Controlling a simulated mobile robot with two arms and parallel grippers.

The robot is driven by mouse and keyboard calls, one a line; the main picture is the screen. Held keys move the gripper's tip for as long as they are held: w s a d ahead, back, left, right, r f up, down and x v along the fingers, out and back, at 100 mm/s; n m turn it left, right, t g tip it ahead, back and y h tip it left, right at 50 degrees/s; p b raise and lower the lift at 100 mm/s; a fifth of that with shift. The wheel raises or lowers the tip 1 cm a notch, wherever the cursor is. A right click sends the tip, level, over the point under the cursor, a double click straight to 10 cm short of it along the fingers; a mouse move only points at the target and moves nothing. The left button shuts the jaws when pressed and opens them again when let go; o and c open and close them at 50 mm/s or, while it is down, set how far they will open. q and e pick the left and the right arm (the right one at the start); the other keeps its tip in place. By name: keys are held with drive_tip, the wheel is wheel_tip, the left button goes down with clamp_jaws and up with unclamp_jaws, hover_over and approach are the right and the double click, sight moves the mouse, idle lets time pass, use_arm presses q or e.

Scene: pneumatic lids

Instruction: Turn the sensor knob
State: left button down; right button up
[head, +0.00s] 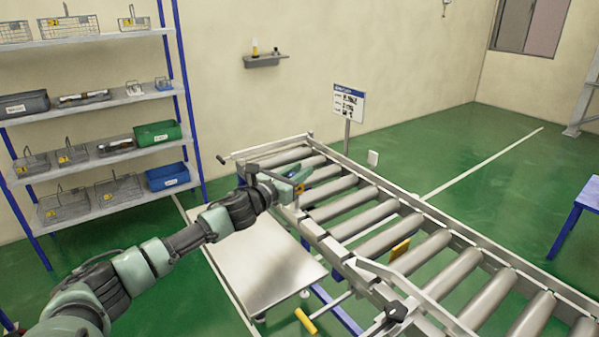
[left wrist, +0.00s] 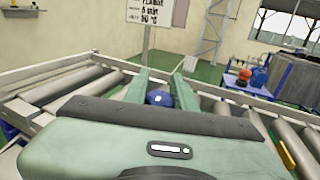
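My left gripper (head: 302,182) is over the far left part of the roller conveyor (head: 372,221). In the left wrist view its two green fingers (left wrist: 161,73) stand apart. A small blue part (left wrist: 159,98) shows in the gap between them; I cannot tell whether it touches a finger. In the head view blue also shows beside the fingers, mostly hidden by the gripper. I cannot tell whether this is the sensor knob. A black knob (head: 396,311) sits on the conveyor's near side, apart from the gripper. My right gripper is not in view.
A sign (head: 348,103) stands behind the conveyor. A metal plate (head: 262,268) lies beside its left side, with a yellow handle (head: 306,321) near it. A shelf rack (head: 100,125) with baskets and bins is at the left. Green floor (head: 455,160) is clear behind the conveyor.

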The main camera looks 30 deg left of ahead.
sight(289, 174)
use_arm(q)
drive_tip(key=shift+y, duration=0.3)
drive_tip(key=n+g+y, duration=0.2)
drive_tip(key=n+y, duration=0.2)
drive_tip(key=y, duration=0.1)
drive_tip(key=a+n+g+y+p, duration=0.1)
drive_tip(key=n+g+y, duration=0.2)
drive_tip(key=n+y, duration=0.1)
drive_tip(key=s+a+n+g+y+p, duration=0.1)
drive_tip(key=n+g+y, duration=0.1)
drive_tip(key=n+y, duration=0.2)
drive_tip(key=shift+a+g+y, duration=0.2)
drive_tip(key=shift+g+y, duration=0.1)
drive_tip(key=shift+y, duration=1)
drive_tip(key=shift+s+a+f+n+g+y+b, duration=0.1)
drive_tip(key=shift+s+n+g+y+b, duration=0.1)
drive_tip(key=shift+n+g+y, duration=0.25)
drive_tip(key=shift+s+a+n+g+y+b, duration=0.1)
drive_tip(key=shift+n+g+y+b, duration=0.15)
drive_tip(key=shift+n+g, duration=0.4)
drive_tip(key=shift+s+a+n+g+y+b, duration=0.1)
drive_tip(key=shift+s+n+g+y+b, duration=0.15)
drive_tip(key=shift+n+g+b, duration=0.85)
drive_tip(key=shift+s+n+g+y+b, duration=0.3)
drive_tip(key=shift+n+g+b, duration=0.35)
drive_tip(key=shift+g+b, duration=1)
drive_tip(key=shift+s+a+n+g+y+b, duration=0.1)
drive_tip(key=shift+n+g+y+b, duration=0.25)
drive_tip(key=shift+n+g+b, duration=0.75)
